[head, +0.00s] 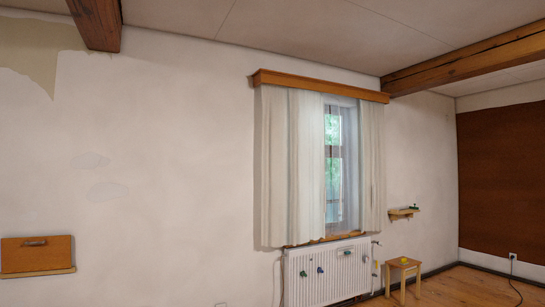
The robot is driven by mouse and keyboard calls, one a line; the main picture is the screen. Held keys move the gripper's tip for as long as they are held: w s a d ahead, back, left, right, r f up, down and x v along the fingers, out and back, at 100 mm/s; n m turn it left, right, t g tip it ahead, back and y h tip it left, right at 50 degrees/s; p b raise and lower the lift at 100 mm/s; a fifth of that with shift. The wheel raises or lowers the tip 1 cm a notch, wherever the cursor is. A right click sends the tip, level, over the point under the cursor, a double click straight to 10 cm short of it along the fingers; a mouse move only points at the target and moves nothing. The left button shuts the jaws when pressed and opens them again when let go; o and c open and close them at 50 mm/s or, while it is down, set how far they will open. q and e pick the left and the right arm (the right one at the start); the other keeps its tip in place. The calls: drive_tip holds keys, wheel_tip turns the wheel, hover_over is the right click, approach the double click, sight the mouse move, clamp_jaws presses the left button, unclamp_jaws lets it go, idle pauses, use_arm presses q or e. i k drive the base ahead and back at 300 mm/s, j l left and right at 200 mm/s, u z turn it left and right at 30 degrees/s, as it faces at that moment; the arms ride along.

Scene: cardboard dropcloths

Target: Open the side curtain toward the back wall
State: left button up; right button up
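A window (334,170) with a view of greenery is set in the white wall, under a wooden pelmet (320,86). A wide cream left curtain panel (288,170) hangs straight down and covers the left part of the window. A narrower right curtain panel (371,172) hangs at its right side. A thin sheer curtain (350,165) hangs in the gap between them. Neither of my grippers is in view, and nothing is seen touching the curtains.
A white radiator (327,273) with small coloured items stands below the window. A small wooden stool (403,276) and a wall shelf (403,213) are to its right. A brown panel (502,180) covers the far-right wall. Wooden floor (470,289) shows at lower right.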

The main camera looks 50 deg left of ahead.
sight(308, 188)
drive_tip(key=u, duration=1.45)
drive_tip(key=i+l+z, duration=0.3)
drive_tip(key=l, duration=0.15)
drive_tip(key=i+l+z, duration=0.25)
drive_tip(key=l, duration=0.15)
drive_tip(key=i+l+z, duration=0.2)
drive_tip(key=z, duration=0.15)
drive_tip(key=i+l+z, duration=0.45)
drive_tip(key=z, duration=0.25)
drive_tip(key=i+z, duration=0.25)
drive_tip(key=i, duration=4.3)
drive_tip(key=i+u, duration=0.2)
drive_tip(key=i, duration=0.5)
drive_tip(key=i+l+u, duration=0.25)
drive_tip(key=i, duration=0.45)
